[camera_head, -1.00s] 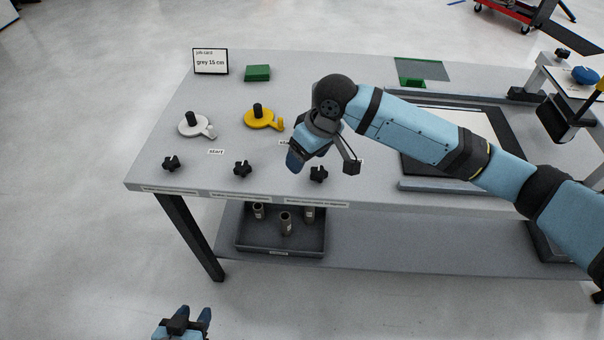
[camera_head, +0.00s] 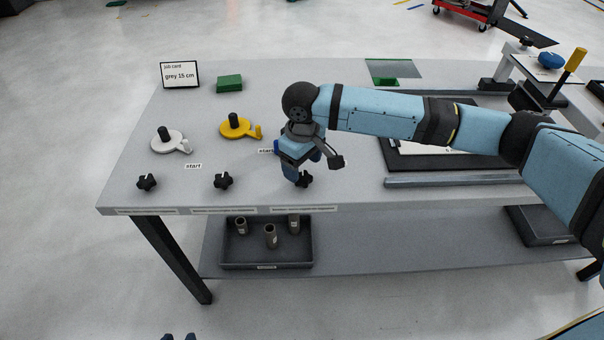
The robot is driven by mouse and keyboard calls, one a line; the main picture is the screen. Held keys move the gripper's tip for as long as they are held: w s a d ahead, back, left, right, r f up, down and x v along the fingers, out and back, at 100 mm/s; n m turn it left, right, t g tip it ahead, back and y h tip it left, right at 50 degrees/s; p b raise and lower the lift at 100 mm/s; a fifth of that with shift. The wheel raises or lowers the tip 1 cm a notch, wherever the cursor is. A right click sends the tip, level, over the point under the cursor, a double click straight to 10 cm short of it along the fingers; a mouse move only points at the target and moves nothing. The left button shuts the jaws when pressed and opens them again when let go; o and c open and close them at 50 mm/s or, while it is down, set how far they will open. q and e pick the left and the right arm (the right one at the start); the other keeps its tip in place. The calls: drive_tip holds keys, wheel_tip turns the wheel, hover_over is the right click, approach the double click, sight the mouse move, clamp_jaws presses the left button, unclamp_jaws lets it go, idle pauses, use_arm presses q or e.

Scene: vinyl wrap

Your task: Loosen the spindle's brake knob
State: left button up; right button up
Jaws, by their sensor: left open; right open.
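Three black star-shaped knobs stand along the table's front edge: a left knob (camera_head: 147,182), a middle knob (camera_head: 222,181) and a right knob (camera_head: 303,180). Behind the left knob is a white spindle disc (camera_head: 168,142) with a black post, and behind the middle one a yellow spindle disc (camera_head: 238,129). Any spindle behind the right knob is hidden by my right arm. My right gripper (camera_head: 301,170) is open, pointing down over the right knob and partly covering it; I cannot tell whether it touches. My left gripper (camera_head: 178,337) barely shows at the bottom edge, open, away from the table.
A job card (camera_head: 180,75) reading "grey 15 cm" stands at the back left beside a green block (camera_head: 229,82). A dark-framed board (camera_head: 400,165) lies right of my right gripper. A tray (camera_head: 266,266) with several grey tubes sits on the lower shelf.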

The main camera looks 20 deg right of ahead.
sight(302, 176)
drive_tip(key=shift+f, duration=1.85)
